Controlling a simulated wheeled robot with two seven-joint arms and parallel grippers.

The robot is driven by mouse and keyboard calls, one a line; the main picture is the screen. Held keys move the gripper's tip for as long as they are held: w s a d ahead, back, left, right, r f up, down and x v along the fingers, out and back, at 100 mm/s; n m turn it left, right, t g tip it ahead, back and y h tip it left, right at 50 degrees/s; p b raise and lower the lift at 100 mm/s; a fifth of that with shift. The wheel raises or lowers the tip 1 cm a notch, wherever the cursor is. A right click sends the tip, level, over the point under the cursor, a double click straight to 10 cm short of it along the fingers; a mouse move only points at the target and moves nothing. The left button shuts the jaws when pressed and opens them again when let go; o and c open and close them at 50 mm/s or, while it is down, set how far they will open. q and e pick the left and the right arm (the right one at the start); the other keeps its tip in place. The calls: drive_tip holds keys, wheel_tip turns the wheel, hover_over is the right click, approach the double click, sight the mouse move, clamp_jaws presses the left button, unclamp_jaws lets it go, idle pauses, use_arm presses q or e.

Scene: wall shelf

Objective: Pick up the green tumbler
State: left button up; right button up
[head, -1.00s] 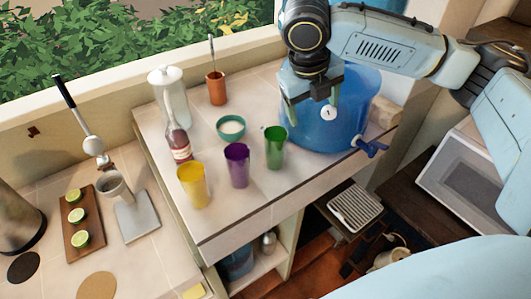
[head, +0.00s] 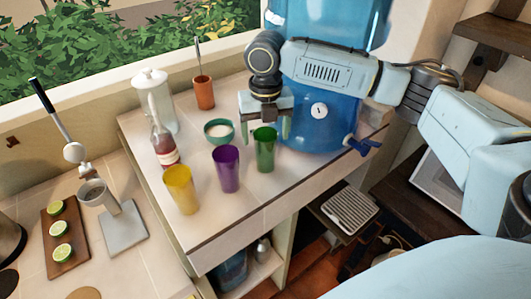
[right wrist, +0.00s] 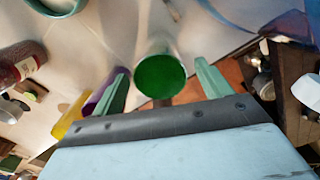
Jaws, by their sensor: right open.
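The green tumbler (head: 264,150) stands upright on the counter, at the right end of a row with the purple tumbler (head: 226,169) and the yellow tumbler (head: 181,190). My right gripper (head: 264,132) is open and empty, with its fingers pointing down around the top of the green tumbler in the head view. In the right wrist view the green tumbler (right wrist: 160,77) shows between and just beyond the two open fingers (right wrist: 162,88). The purple tumbler (right wrist: 103,94) is close beside the left finger there. My left gripper is not in view.
A blue water dispenser (head: 325,125) stands close behind and right of the green tumbler. A teal bowl (head: 219,132), a bottle (head: 164,148), a white pitcher (head: 154,95) and a terracotta cup (head: 203,93) stand behind and left. The counter's front edge is near.

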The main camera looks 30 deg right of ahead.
sight(266, 149)
drive_tip(key=shift+f, duration=2.75)
drive_tip(key=c, duration=1.1)
